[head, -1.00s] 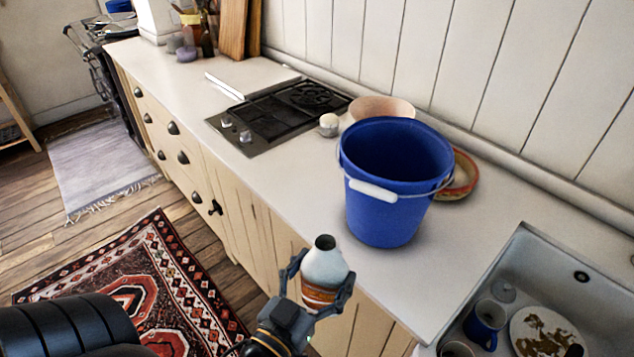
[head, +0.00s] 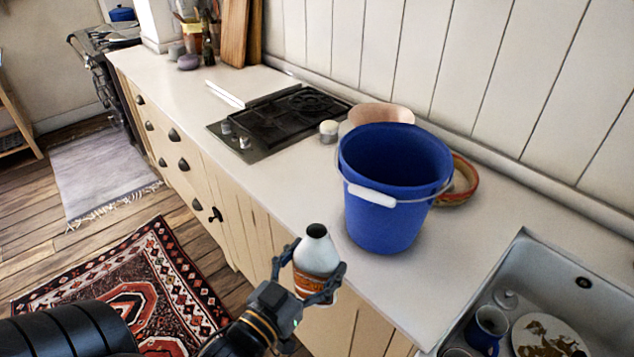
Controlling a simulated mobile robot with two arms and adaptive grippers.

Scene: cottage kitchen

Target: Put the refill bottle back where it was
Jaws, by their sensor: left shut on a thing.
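The refill bottle (head: 316,252) is white with an orange-brown label and an open dark mouth at its top. My left gripper (head: 308,280) is shut on it, with a finger on each side of its body. The bottle is nearly upright, in front of the counter's front edge, at the lower middle of the head view. The gripper hides part of its lower body. My right gripper is not in view.
A blue bucket (head: 392,215) with a white handle stands on the counter (head: 290,190) near the bottle. A hob (head: 272,122) lies left; a sink (head: 535,270) with dishes lies right.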

